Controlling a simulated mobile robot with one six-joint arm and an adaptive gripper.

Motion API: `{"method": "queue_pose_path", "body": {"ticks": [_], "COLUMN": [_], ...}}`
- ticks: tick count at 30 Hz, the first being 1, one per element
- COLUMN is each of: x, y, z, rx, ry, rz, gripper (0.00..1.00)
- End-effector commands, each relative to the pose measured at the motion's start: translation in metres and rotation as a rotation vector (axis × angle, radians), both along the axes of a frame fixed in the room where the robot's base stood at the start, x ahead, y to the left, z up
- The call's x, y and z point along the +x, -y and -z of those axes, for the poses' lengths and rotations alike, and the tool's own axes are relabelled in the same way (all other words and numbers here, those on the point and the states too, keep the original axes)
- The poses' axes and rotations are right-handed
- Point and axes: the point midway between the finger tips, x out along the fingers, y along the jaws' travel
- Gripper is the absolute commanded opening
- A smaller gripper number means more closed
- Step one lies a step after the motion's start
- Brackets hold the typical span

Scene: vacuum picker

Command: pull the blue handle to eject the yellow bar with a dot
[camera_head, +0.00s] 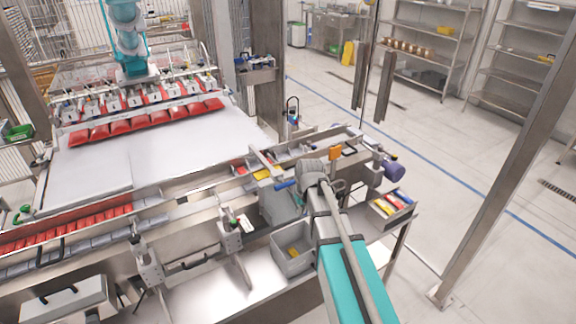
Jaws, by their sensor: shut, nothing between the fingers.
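The blue handle (286,184) is small and sits at the conveyor's near edge, just left of my grey wrist. A yellow bar (262,174) lies on the conveyor beyond and left of the handle; any dot on it is too small to make out. My teal arm reaches up from the bottom right. My gripper (335,187) shows as small dark fingers beside the wrist, right of the handle and apart from it. It is shut and empty. The wrist hides part of the conveyor behind it.
A grey bin (293,250) with a yellow piece inside stands below the handle. A tray (408,211) with coloured bars is at the right. An orange block (335,152) and a purple cylinder (394,168) stand near the conveyor's end.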

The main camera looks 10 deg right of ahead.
Motion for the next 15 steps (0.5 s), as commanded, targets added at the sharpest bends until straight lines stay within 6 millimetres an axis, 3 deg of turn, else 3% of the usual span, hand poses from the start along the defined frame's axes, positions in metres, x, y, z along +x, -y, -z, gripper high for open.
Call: {"method": "queue_pose_path", "body": {"ticks": [1,15], "x": [0.018,0.127], "y": [-0.002,-0.02], "z": [-0.02,-0.105], "rx": [0.003,0.021], "ry": [0.014,0.14], "rz": [-0.015,-0.144], "gripper": [0.0,0.0]}}
